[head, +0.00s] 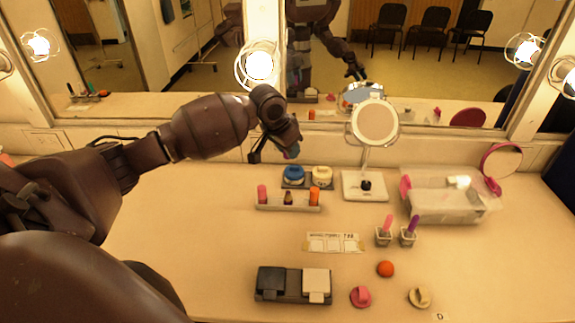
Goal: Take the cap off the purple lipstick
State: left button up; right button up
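A low rack (271,207) on the counter holds a pink lipstick (262,193), a shorter dark purplish one (288,198) in the middle, and an orange one (314,195). The middle one is too small to tell clearly whether it is capped. My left gripper (275,153) is above and behind the rack, over the back of the counter. A small purplish and bluish thing (292,153) shows at one fingertip; I cannot tell whether it is gripped. My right gripper is not directly in view; an arm of mine shows in the mirror.
Blue and cream jars (293,174) stand close behind the rack. A round mirror (374,122) and a clear bin (446,207) are to the right. Small cups hold pink and purple sticks (411,225). A black-and-white case (280,283) lies in front.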

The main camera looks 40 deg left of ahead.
pick_arm(q)
notch_tip(320, 180, up, 3)
jog(key=shift+r, duration=0.55)
jog(key=shift+r+p, duration=0.5)
jog(key=shift+p, duration=0.2)
pick_arm(e)
jog(key=shift+w+a+r, duration=0.1)
jog(key=shift+w+r, duration=0.15)
jog(key=shift+r, duration=0.35)
jog(key=shift+w+r, duration=0.25)
jog(key=shift+r, duration=0.35)
pick_arm(q)
jog(key=shift+r+p, duration=0.45)
jog(key=shift+p, duration=0.1)
pick_arm(e)
jog(key=shift+s+r, duration=0.35)
jog(key=shift+s, duration=0.05)
pick_arm(q)
jog(key=shift+r, duration=0.1)
pick_arm(e)
jog(key=shift+r, duration=0.15)
pick_arm(q)
jog(key=shift+r+p, duration=0.4)
jog(key=shift+p, duration=0.25)
jog(key=shift+r, duration=0.15)
pick_arm(e)
jog(key=shift+w+r, duration=0.3)
jog(key=shift+r, duration=0.2)
jog(key=shift+w+r, duration=0.25)
jog(key=shift+r, duration=0.2)
